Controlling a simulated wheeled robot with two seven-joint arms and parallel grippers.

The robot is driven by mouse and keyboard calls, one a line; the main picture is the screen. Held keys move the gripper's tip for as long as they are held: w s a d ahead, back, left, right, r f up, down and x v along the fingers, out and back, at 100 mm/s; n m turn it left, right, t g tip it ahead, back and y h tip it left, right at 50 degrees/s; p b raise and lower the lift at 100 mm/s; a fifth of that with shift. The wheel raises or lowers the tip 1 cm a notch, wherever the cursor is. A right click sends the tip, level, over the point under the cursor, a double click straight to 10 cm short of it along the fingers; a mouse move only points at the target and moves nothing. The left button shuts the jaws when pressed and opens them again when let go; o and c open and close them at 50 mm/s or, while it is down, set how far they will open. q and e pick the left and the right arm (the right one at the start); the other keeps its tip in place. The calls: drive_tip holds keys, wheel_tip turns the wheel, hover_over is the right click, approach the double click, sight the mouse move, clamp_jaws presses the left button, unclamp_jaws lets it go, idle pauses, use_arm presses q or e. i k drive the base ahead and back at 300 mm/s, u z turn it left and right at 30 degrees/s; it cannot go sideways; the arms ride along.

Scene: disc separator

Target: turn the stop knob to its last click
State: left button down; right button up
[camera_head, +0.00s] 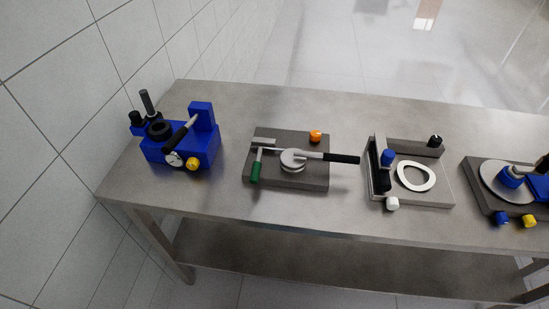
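Several devices stand in a row on a steel table. A blue device (178,147) at the left has a yellow knob (193,163) low on its front. A dark plate device (309,178) has an orange knob (315,135) at its back edge. A grey plate device (430,195) has a white knob (392,203) in front and a black knob (435,140) at the back. A dark device at the right edge has a blue knob (502,218) and a yellow knob (529,221). I cannot tell which is the stop knob. Neither gripper is in view.
The steel table (240,210) has bare strips in front of and between the devices. A tiled wall (60,100) is close at the left. The right device is cut off.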

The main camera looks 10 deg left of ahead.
sight(315, 135)
drive_tip(key=u, duration=1.4)
drive_tip(key=k, duration=0.5)
drive_tip(key=z, duration=0.45)
